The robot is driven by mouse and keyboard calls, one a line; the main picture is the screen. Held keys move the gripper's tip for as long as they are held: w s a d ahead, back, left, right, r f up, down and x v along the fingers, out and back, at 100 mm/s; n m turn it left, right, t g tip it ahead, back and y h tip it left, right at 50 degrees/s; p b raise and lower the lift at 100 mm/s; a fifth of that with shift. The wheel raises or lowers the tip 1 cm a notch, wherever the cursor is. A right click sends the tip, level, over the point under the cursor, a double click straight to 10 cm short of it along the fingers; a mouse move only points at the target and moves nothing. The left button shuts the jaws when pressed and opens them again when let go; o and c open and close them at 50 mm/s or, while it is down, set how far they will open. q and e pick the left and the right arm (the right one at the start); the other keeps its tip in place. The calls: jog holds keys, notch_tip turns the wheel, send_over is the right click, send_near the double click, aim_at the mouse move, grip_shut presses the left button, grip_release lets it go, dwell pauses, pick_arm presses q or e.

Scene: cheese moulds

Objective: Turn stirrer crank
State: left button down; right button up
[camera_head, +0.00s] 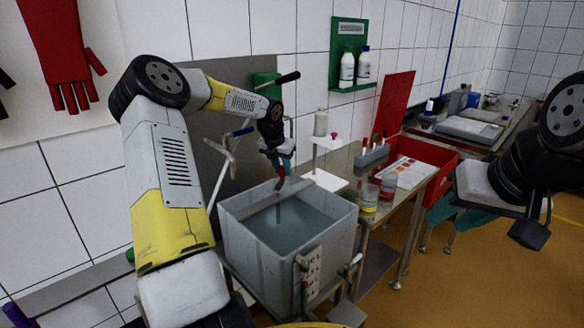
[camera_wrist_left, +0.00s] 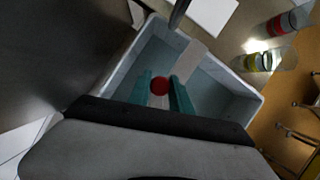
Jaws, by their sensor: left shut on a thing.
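The grey tank (camera_head: 338,238) holds liquid and has a flat bar (camera_head: 262,197) across its top. The stirrer crank's red handle (camera_head: 280,183) shows just below my left gripper (camera_head: 280,172), above the tank. In the left wrist view the round red handle end (camera_wrist_left: 160,85) sits between the teal fingers of my left gripper (camera_wrist_left: 161,92), which is shut on it. The tank (camera_wrist_left: 243,108) and bar (camera_wrist_left: 190,58) lie beneath. A dark rod stands in the liquid; the crank's lower parts are mostly hidden. My right gripper (camera_head: 457,213) is at the right, well away from the tank, its opening unclear.
A bench right of the tank bears beakers, including one with yellow liquid (camera_head: 369,197), a rack of tubes (camera_head: 371,156) and a chart (camera_head: 408,170). A red crate (camera_head: 440,157) stands behind. A white stand (camera_head: 325,180) is close behind the tank. Open floor lies front right.

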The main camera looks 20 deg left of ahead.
aim_at(280, 185)
pick_arm(q)
jog(key=shift+d+m+h, duration=0.3)
jog(key=shift+d+m, duration=0.1)
jog(key=shift+m, duration=0.5)
jog(key=shift+s, duration=0.1)
jog(key=c, duration=1.2)
grip_release()
jog(key=shift+d, duration=0.1)
jog(key=shift+o, duration=0.2)
jog(key=v, duration=0.7)
jog(key=shift+r, duration=0.4)
jog(key=shift+s, duration=0.1)
